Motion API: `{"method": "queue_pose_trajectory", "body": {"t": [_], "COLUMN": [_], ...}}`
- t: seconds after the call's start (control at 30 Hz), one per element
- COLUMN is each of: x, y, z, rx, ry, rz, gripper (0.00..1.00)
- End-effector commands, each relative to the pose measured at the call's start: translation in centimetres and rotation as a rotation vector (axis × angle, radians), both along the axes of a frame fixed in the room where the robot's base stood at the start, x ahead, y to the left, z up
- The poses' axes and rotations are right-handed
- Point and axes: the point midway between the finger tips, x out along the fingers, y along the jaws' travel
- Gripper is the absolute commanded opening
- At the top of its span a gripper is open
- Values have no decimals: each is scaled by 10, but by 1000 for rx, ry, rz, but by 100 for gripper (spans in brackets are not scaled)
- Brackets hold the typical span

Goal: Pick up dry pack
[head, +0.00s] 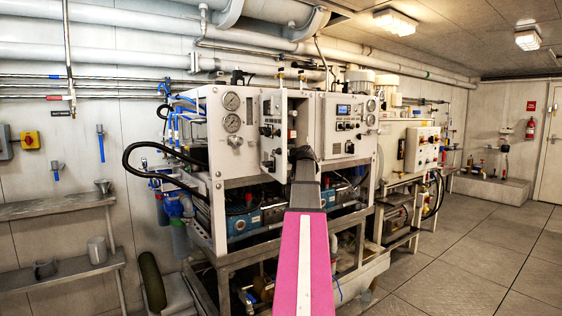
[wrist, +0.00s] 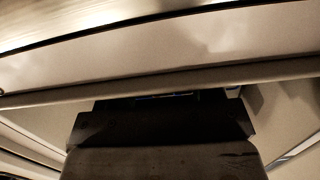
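I cannot pick out a dry pack for certain in either view. My pink arm with a white stripe reaches up the middle of the head view. Its dark end, with my gripper (head: 304,157), is in front of the white watermaker panel (head: 330,125). The fingertips are not clear there. In the wrist view the dark body of my gripper (wrist: 165,110) fills the lower middle, below pale slanting surfaces. No object shows in its grip, and I cannot see whether the fingers are open or shut.
At left are an upper shelf (head: 50,207) with a small metal cup (head: 102,186) and a lower shelf (head: 75,270) with a grey mug (head: 97,250). A dark green cylinder (head: 152,282) stands low beside the machine frame. The tiled floor (head: 470,262) at right is clear.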

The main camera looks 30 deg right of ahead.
Motion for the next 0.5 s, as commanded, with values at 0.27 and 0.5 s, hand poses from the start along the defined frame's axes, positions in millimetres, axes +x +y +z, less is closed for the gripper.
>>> {"method": "queue_pose_trajectory", "body": {"t": [0.27, 0.5], "x": [0, -5], "y": [0, 0], "z": [0, 9], "rx": [0, 0], "ry": [0, -1], "rz": [0, -1], "gripper": [36, 36]}}
